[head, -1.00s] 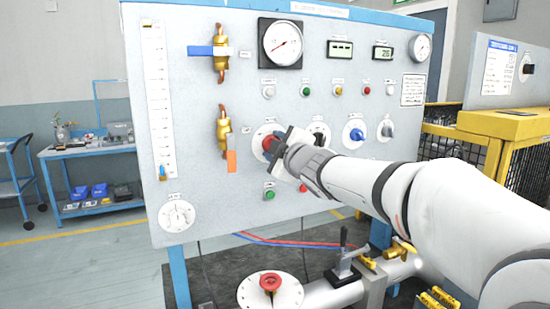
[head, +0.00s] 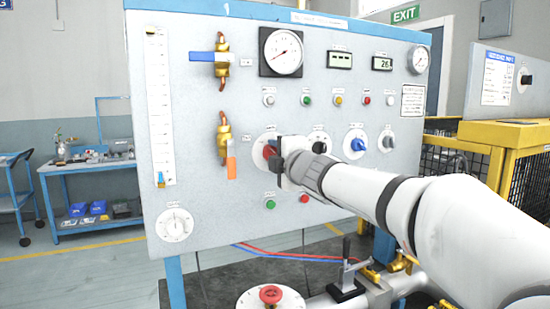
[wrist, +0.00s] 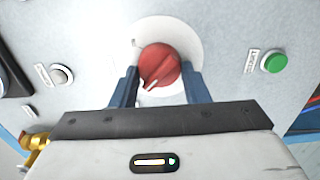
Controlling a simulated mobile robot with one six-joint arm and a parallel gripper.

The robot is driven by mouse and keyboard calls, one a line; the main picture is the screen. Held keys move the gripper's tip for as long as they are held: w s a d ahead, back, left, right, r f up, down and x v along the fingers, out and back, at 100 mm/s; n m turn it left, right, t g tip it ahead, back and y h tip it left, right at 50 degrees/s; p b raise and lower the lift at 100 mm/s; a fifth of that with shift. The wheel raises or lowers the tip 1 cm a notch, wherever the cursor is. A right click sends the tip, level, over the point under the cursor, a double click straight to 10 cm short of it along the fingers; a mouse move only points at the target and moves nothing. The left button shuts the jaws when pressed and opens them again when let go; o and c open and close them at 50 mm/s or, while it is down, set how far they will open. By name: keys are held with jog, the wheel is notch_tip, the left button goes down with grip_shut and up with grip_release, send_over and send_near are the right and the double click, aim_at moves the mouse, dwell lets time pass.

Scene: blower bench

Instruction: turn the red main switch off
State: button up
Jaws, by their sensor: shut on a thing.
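The red main switch (head: 269,151) is a round red knob on a white disc, on the grey panel. It also shows in the wrist view (wrist: 159,65), with a white pointer mark towards its lower left. My gripper (head: 279,152) is at the panel, in front of the switch, and hides part of it. In the wrist view my gripper's two blue fingers (wrist: 160,77) stand on either side of the red knob, shut on it. The knob is still mounted on its white disc (wrist: 195,38).
A green button (wrist: 274,62) and a pale button (wrist: 62,74) flank the switch in the wrist view. An orange-handled brass valve (head: 224,140) is close left of my gripper. A black knob (head: 318,142) and a blue knob (head: 356,145) lie to the right.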

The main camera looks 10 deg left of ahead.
dwell(0.3)
jog(key=o, duration=1)
jog(key=shift+c, duration=0.2)
jog(key=v, duration=0.8)
jog(key=shift+a, duration=0.1)
